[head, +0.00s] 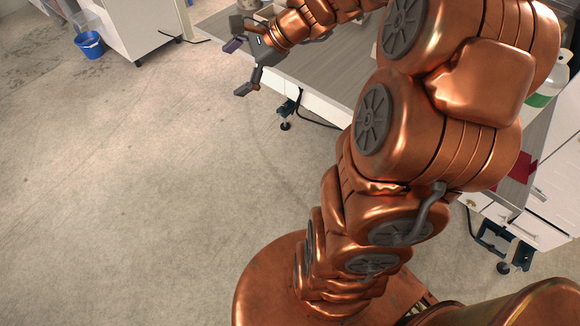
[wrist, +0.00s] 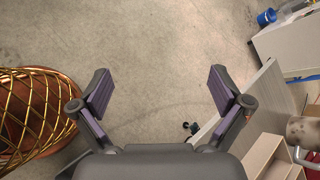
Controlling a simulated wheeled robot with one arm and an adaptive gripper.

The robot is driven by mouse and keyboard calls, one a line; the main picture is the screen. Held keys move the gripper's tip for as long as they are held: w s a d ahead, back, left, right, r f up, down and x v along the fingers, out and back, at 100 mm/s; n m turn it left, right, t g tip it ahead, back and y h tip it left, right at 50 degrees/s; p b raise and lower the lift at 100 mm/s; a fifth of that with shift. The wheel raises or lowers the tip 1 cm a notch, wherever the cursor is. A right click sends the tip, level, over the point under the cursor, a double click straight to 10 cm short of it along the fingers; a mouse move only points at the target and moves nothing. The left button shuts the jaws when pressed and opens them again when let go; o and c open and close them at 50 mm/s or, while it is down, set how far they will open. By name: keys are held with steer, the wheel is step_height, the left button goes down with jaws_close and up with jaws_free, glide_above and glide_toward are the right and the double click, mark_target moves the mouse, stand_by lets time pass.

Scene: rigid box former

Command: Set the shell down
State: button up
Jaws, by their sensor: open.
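My gripper (head: 239,67) is open and empty in the head view, out past the near left edge of the grey worktable (head: 335,62). The wrist view shows its two purple-padded fingers (wrist: 159,85) spread wide, with only bare floor between them. I cannot pick out the shell for certain in either view. A pale box-like piece (wrist: 264,158) shows in the lower right of the wrist view, beside and apart from the right finger. I cannot tell whether it is the shell.
A mottled cylinder (wrist: 303,131) stands near the pale piece. A green-and-white bottle (head: 549,82) and a red item (head: 523,167) are at the right of the head view. A white cabinet (head: 137,28) and blue bucket (head: 89,45) stand upper left. The floor at left is clear.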

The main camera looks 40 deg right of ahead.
steer(key=s+a+f+n+g+h, duration=0.25)
steer(key=s+a+n+g, duration=0.35)
steer(key=s+a+n, duration=0.7)
steer(key=s+d+f+n+g+h, duration=0.1)
steer(key=s+d+n+h, duration=0.1)
steer(key=s, duration=0.6)
steer(key=s+d+f+n+g+h, duration=0.1)
steer(key=s+d+f+n+h, duration=0.1)
steer(key=s, duration=0.5)
steer(key=d+n+h, duration=0.1)
steer(key=d+n, duration=0.1)
steer(key=n, duration=0.1)
steer(key=shift+s, duration=0.4)
steer(key=shift+r, duration=0.1)
step_height(320, 180, up, 6)
steer(key=p, duration=0.6)
